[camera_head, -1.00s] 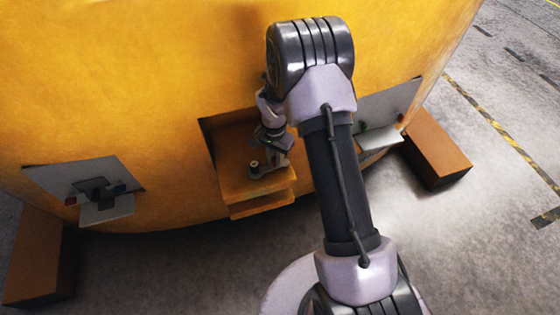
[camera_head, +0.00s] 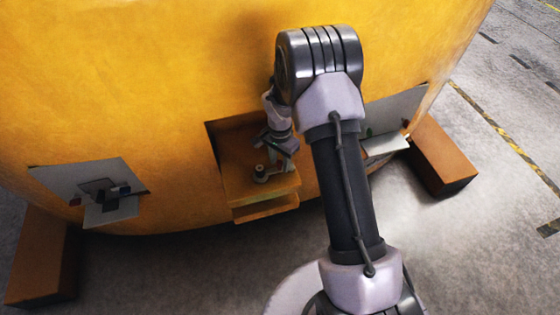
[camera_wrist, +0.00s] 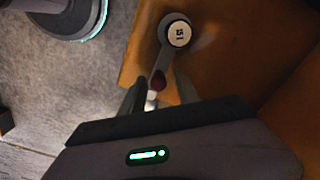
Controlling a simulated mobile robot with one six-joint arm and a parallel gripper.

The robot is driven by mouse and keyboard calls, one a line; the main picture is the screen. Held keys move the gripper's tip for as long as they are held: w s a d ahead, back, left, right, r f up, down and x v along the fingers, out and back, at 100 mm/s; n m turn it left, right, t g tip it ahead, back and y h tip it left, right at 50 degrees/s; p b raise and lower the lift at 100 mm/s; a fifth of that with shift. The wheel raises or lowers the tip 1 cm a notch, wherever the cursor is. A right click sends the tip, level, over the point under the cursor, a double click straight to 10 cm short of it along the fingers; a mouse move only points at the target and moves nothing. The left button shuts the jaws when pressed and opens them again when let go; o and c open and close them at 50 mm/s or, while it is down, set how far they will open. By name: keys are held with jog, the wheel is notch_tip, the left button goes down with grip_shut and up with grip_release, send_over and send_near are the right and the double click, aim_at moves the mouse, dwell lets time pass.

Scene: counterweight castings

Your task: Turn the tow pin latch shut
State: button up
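The tow pin latch (camera_head: 261,174) sits on an orange-brown ledge in a recess of the yellow casting. In the wrist view its pin has a round pale cap (camera_wrist: 179,34) with dark marks. A grey lever (camera_wrist: 161,63) runs from the pin towards my gripper, with a dark red part near its end. My gripper (camera_wrist: 159,92) has its fingers apart, one on each side of the lever's end. Whether either finger touches the lever cannot be told. In the head view my gripper (camera_head: 283,157) is small and partly hides the latch's right side.
The yellow casting (camera_head: 150,80) fills the back. Grey plates with small fittings lie left (camera_head: 90,178) and right (camera_head: 396,112) of the recess. Brown blocks (camera_head: 40,262) (camera_head: 440,158) stand at the casting's lower sides. The recess walls are close around my gripper. Open concrete floor (camera_head: 170,285) lies in front.

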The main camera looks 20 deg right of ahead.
notch_tip(320, 180, up, 18)
jog(key=p, duration=0.6)
jog(key=shift+f, duration=0.25)
notch_tip(320, 180, up, 8)
jog(key=n+t, duration=0.1)
send_over(280, 161)
jog(key=s+a, duration=0.2)
jog(key=s+a+r+n+t, duration=0.2)
jog(key=s+a+r+n, duration=0.15)
jog(key=s+r, duration=0.65)
jog(key=s+a+r+n+t+y, duration=0.1)
jog(key=s+a, duration=0.1)
jog(key=s, duration=0.5)
jog(key=s+a+r+n+t+y, duration=0.1)
jog(key=s+a+r+n, duration=0.1)
jog(key=s, duration=0.5)
jog(key=shift+a+r+t, duration=0.2)
jog(key=shift+r+t, duration=0.05)
jog(key=shift+t, duration=0.15)
jog(key=shift+s, duration=0.15)
